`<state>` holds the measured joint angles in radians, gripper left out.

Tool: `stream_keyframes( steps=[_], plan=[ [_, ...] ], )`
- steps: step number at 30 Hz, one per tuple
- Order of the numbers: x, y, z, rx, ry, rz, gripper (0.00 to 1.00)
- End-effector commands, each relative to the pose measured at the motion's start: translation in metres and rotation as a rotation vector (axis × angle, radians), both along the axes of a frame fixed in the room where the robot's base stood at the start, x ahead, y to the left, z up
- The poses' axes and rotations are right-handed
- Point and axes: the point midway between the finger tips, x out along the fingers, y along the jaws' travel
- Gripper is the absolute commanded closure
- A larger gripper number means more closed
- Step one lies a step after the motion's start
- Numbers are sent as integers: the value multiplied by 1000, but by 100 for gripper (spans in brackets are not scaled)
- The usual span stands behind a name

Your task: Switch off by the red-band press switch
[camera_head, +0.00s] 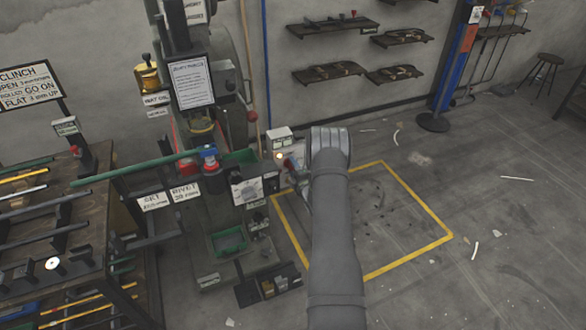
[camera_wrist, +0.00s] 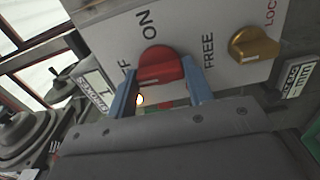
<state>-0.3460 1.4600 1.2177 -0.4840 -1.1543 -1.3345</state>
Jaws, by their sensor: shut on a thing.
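The red rotary switch knob (camera_wrist: 160,66) sits on a pale panel (camera_wrist: 205,40) in the wrist view. "ON" is printed above it, and letters ending in "F" show to its left, partly hidden. My gripper (camera_wrist: 161,78) has its two blue fingers on either side of the red knob and is shut on it. Which label the knob points to is hard to tell. In the head view the switch box (camera_head: 290,155) is beside the press (camera_head: 205,120), which has red parts; my arm covers most of the gripper there.
A brass-coloured knob (camera_wrist: 254,44) between "FREE" and "LOC…" sits close to the right of my fingers. A small lamp (camera_wrist: 139,99) glows below the red knob. A green bar (camera_head: 135,170) crosses from the rack to the press.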

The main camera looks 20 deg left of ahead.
Motion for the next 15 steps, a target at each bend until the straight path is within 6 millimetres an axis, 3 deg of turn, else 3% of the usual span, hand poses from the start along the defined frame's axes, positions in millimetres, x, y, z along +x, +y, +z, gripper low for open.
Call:
stream_keyframes(
  steps=[15],
  plan=[
    [-1,0,-1,-32,-29,0,76]
  ],
)
